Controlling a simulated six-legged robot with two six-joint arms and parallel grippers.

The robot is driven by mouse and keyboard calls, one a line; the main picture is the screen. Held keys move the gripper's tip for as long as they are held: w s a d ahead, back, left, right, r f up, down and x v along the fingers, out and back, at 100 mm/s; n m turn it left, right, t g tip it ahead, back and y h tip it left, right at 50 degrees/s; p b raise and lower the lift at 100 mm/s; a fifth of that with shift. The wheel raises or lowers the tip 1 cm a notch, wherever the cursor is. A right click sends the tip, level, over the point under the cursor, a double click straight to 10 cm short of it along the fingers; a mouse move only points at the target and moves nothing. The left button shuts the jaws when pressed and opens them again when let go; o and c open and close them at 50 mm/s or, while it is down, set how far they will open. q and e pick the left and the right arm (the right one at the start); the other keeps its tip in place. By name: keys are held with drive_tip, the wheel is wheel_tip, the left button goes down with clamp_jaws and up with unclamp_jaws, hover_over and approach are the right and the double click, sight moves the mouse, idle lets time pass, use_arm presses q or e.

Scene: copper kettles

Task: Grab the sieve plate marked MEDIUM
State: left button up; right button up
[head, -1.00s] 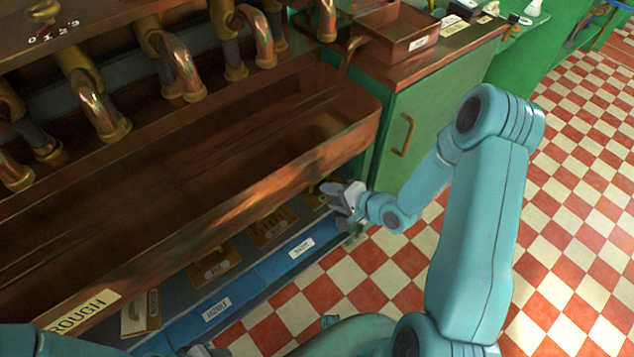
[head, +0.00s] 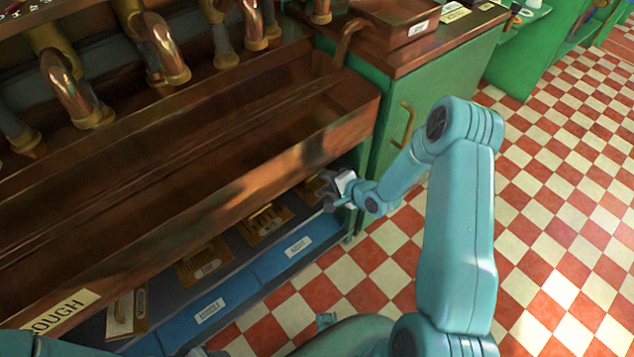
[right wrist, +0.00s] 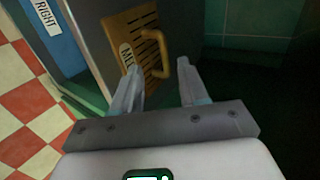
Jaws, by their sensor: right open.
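In the right wrist view a yellow-brown slotted sieve plate (right wrist: 138,38) with a bar handle (right wrist: 155,55) lies on the dark shelf. Its small oval label (right wrist: 128,56) seems to start with "ME"; the rest is hard to read. My right gripper (right wrist: 157,78) is open and empty, its fingertips just short of the handle. In the head view my right gripper (head: 328,190) is at the right end of the low shelf, partly covering the plate there (head: 311,188). Only a small grey part of my left gripper (head: 203,352) shows at the bottom edge.
Other slotted plates (head: 205,262) (head: 265,222) lie along the shelf under the copper trough (head: 250,190). The blue shelf edge carries white labels, one reading RIGHT (right wrist: 43,14). The checkered floor (head: 560,200) is open.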

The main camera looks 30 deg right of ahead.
sight(314, 176)
drive_tip(key=b+x, duration=0.1)
drive_tip(key=x, duration=0.5)
drive_tip(key=shift+w+d+r, duration=0.1)
drive_tip(key=shift+w+r, duration=0.05)
drive_tip(key=shift+w, duration=0.1)
clamp_jaws()
drive_tip(key=shift+d+r, duration=0.1)
drive_tip(key=shift+r, duration=0.05)
idle(1.0)
